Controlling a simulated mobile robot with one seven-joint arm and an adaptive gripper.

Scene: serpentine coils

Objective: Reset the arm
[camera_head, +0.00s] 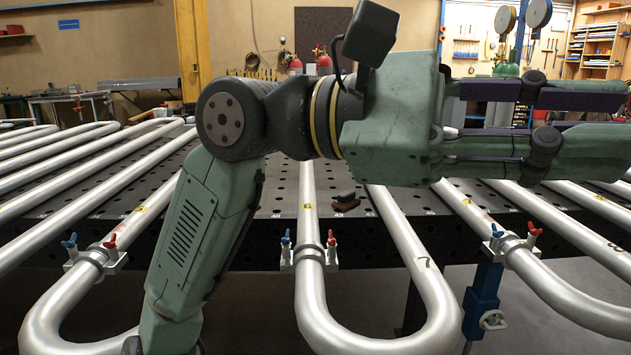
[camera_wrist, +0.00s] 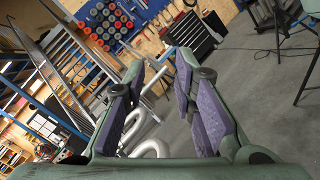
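My arm reaches up from the bottom of the head view and bends to the right. My gripper (camera_head: 590,112) points right, above the pipe coils, with its two fingers apart. In the wrist view my gripper (camera_wrist: 160,112) also shows its purple-padded fingers spread, with nothing between the pads. The gripper touches nothing that I can see. Its far tips reach the right edge of the head view.
Silver serpentine pipes (camera_head: 307,200) lie across a dark perforated table (camera_head: 250,232), with red and blue valve clamps (camera_head: 308,254) at its front. A small dark block (camera_head: 344,201) sits on the table. A tool cabinet (camera_wrist: 193,38) stands beyond the gripper.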

